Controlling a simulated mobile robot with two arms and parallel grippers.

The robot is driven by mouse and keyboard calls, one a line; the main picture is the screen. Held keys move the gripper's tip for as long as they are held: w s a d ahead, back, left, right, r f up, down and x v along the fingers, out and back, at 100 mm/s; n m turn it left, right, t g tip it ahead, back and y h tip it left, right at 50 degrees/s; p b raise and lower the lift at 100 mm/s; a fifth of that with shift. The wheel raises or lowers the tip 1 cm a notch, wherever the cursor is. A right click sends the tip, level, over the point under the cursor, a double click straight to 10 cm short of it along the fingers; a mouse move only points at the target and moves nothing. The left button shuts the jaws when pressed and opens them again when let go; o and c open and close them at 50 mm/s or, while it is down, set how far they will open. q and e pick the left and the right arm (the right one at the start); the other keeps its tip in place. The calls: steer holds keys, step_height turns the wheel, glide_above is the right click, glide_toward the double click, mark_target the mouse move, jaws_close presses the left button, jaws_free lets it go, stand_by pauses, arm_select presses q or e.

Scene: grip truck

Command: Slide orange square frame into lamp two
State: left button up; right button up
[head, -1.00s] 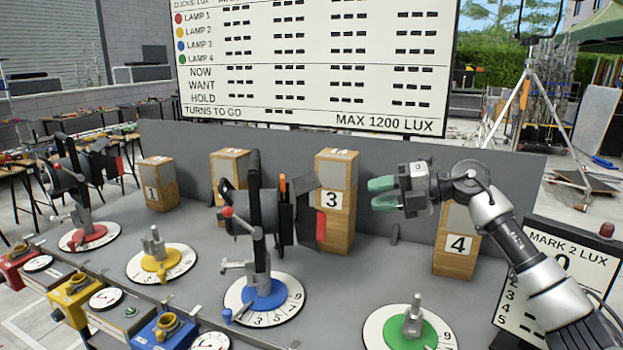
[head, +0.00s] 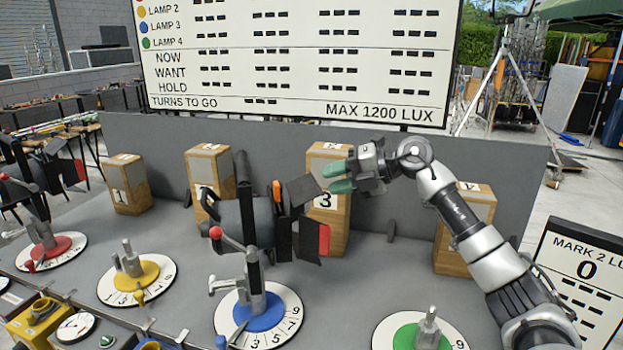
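A black lamp (head: 232,222) stands on the blue numbered dial (head: 284,297), its dark flaps and a red panel (head: 324,239) facing right. An upright orange tab (head: 277,190) shows at the lamp's front, behind the flaps; I cannot tell whether it is the orange square frame. The board pairs yellow with lamp 2; the yellow dial (head: 158,282) carries only a bare metal stand. My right gripper (head: 333,177), with green fingers, is open and appears empty, just right of the upper flap in the picture, in front of block 3. My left gripper is not in view.
Numbered wooden blocks, including block 3 (head: 322,225) and block 1 (head: 128,190), stand along the grey back panel (head: 400,180). Another lamp stands on the red dial (head: 66,246). The green dial (head: 395,333) has a bare stand.

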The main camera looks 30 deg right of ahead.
mark_target(312, 184)
steer(key=p+x, duration=0.1)
steer(key=x, duration=0.4)
steer(key=shift+w, duration=0.2)
steer(key=shift+a+f, duration=0.1)
steer(key=shift+f, duration=0.05)
steer(key=shift+w, duration=0.1)
jaws_close()
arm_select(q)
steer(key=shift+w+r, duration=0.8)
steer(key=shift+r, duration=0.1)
